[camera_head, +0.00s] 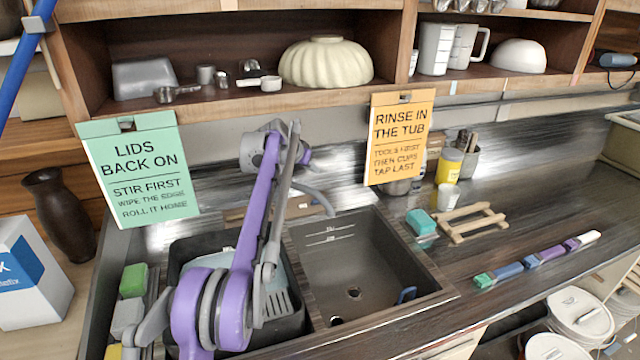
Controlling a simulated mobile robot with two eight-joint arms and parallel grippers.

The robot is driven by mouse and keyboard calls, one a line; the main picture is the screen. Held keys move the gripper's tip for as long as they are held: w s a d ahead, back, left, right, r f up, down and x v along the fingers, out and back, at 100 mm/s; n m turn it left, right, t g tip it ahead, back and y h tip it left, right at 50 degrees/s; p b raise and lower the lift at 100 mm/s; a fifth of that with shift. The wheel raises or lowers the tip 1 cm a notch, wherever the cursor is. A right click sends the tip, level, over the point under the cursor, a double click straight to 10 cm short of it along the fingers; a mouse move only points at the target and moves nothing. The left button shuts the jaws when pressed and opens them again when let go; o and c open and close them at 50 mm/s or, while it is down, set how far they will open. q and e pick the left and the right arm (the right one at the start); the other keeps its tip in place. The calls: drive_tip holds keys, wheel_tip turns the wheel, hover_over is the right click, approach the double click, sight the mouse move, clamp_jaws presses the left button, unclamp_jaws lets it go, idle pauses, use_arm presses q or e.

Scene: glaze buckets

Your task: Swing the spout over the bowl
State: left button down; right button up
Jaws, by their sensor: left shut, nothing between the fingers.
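The sink bowl (345,262) is a dark rectangular basin in the middle of the counter, empty apart from its drain and a small blue item at its right. A grey curved bar that looks like the spout (318,197) shows behind my purple arm, its free end near the bowl's back left rim. My left arm rises from the lower left and hides the spout's base. My left gripper (293,186) is shut and empty at the arm's far end, close to the spout; whether they touch I cannot tell. My right gripper is not in view.
A dark tub (180,262) with a slotted pale piece stands left of the bowl. A green sign (138,170) and an orange sign (400,137) hang in front. A teal block (421,222) and wooden rack (468,222) lie right. The right counter has free room.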

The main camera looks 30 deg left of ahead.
sight(313, 193)
use_arm(q)
drive_tip(key=x, duration=0.9)
drive_tip(key=shift+m, duration=0.3)
drive_tip(key=s, duration=0.2)
drive_tip(key=s+f, duration=0.1)
drive_tip(key=s, duration=0.1)
drive_tip(key=shift+a+b, duration=0.15)
drive_tip(key=shift+b, duration=0.2)
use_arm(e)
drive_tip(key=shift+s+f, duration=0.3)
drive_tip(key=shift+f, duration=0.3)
use_arm(q)
drive_tip(key=shift+s, duration=0.15)
drive_tip(key=shift+s, duration=0.95)
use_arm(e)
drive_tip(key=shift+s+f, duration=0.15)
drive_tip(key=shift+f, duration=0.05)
use_arm(q)
drive_tip(key=shift+w+f, duration=0.1)
drive_tip(key=shift+w, duration=0.05)
